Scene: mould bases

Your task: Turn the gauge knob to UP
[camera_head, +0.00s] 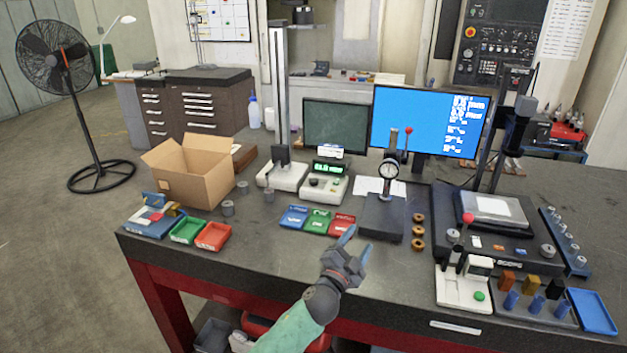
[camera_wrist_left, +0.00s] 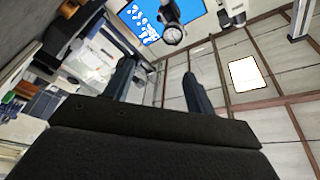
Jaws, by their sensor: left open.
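A white gauge box (camera_head: 324,184) with a lit green display (camera_head: 330,167) stands at the middle back of the bench. A small dark knob (camera_head: 314,182) shows on its front; its setting and any UP mark are too small to read. My left gripper (camera_head: 356,244) is open and empty over the front of the bench, in front of the box and to its right, clearly apart from it. In the left wrist view its two fingers (camera_wrist_left: 158,68) are spread with nothing between them. My right gripper is not in view.
A dial gauge on a stand (camera_head: 388,170) is behind and right of my left gripper; its dial also shows in the left wrist view (camera_wrist_left: 173,35). A cardboard box (camera_head: 190,180) stands left.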

